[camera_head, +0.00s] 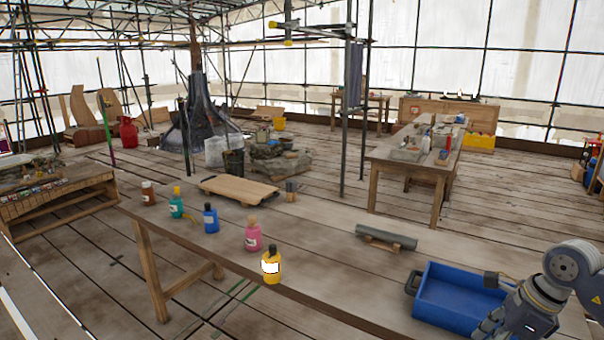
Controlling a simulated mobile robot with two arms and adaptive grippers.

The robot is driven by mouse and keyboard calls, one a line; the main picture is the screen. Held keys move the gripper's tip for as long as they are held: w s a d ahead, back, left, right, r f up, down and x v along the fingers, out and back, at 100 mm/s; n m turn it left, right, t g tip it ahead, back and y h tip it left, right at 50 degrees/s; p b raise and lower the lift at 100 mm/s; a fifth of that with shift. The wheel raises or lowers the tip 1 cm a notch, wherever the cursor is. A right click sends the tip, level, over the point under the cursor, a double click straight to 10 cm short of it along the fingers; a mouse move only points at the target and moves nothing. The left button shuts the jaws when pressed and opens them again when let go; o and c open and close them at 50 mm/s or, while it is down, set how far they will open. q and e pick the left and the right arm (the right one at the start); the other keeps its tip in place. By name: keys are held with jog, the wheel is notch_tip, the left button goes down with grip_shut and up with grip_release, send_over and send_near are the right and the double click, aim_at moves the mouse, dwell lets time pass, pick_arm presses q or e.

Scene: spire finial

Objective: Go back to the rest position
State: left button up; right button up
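My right arm comes in at the lower right, and its gripper (487,330) is at the bottom edge, in front of or over the right part of the blue crate. Its fingers are small and partly cut off, so I cannot tell whether they are open or shut. My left gripper is not in view. On the wooden table (330,262) a row of upright bottles runs along the near left edge: brown (148,194), teal (176,206), blue (210,219), pink (253,237) and yellow (271,266).
The blue crate (428,305) sits at the table's right. A grey cylinder (386,236) lies on a wooden support behind it. The table's middle is clear. Another workbench (400,165) stands beyond.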

jog(key=w+a+f+m+t+y, duration=0.2)
jog(key=w+a+f+m+y, duration=0.1)
jog(key=a+f+m+y, duration=0.3)
jog(key=w+a+f+m+t+y, duration=0.25)
jog(key=a+f+m+y, duration=0.2)
jog(key=a, duration=0.45)
jog(key=s+d+f+m+t+h, duration=0.1)
jog(key=d+f+m+t+h, duration=0.25)
jog(key=f+m, duration=0.7)
jog(key=s+d+f+m+t+h, duration=0.1)
jog(key=d+f+m+t+h, duration=0.25)
jog(key=f+m, duration=0.65)
jog(key=s+d+f+m+g+h, duration=0.2)
jog(key=s+f+m+g+h, duration=0.5)
jog(key=s+f, duration=1.15)
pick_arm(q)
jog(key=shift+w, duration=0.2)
pick_arm(e)
jog(key=s+a+f+m+g, duration=0.1)
jog(key=s+f, duration=0.3)
jog(key=s, duration=0.5)
jog(key=s+a+f+m+g, duration=0.2)
jog(key=s+a+f+m, duration=0.1)
jog(key=s, duration=0.6)
jog(key=s+a+f+m+g, duration=0.2)
jog(key=s+f+m, duration=0.1)
jog(key=s, duration=0.6)
jog(key=shift+s+f, duration=0.3)
jog(key=shift+f, duration=0.5)
